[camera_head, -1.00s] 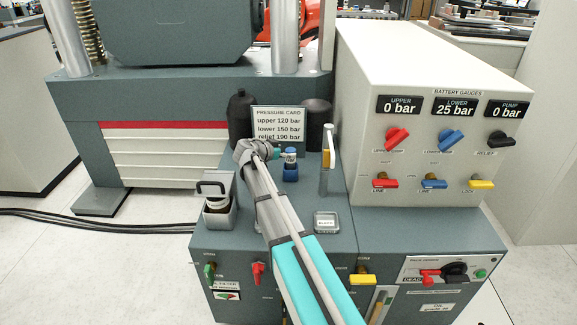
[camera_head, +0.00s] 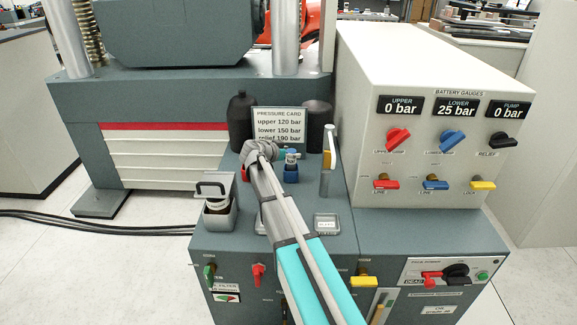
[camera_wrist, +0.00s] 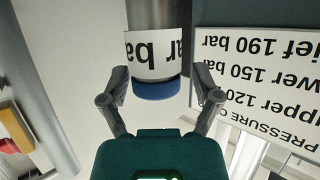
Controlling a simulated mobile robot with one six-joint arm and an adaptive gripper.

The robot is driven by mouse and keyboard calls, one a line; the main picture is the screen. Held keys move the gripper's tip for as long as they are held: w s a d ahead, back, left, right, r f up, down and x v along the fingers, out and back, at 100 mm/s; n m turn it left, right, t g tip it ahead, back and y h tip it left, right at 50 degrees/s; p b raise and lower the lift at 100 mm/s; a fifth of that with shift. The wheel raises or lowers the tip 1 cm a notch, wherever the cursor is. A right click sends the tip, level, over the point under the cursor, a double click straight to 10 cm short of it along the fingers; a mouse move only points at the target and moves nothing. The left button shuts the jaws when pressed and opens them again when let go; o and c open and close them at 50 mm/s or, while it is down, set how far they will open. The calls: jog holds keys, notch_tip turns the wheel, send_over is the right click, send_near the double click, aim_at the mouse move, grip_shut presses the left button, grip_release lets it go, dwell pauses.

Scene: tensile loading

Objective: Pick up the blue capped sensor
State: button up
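The blue capped sensor (camera_wrist: 158,91) shows at the top middle of the wrist view, as a grey metal cylinder with a white printed label and a blue end. In the head view the sensor (camera_head: 291,168) stands on the grey bench top in front of the pressure card, partly covered by my gripper. My gripper (camera_wrist: 160,80) is open, with one finger on each side of the sensor's labelled, blue-ended part. Small gaps seem to show beside the fingers; contact is unclear. In the head view my gripper (camera_head: 284,154) is small and partly hidden by my arm.
The pressure card (camera_head: 279,127) stands close behind the sensor, with dark rounded cylinders (camera_head: 241,120) beside it. An upright lever with a yellow part (camera_head: 327,160) stands to the right.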

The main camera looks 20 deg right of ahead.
grip_shut()
jog(key=shift+r, duration=0.25)
notch_tip(320, 180, up, 10)
jog(key=p, duration=1)
jog(key=shift+f, duration=0.2)
dwell(0.4)
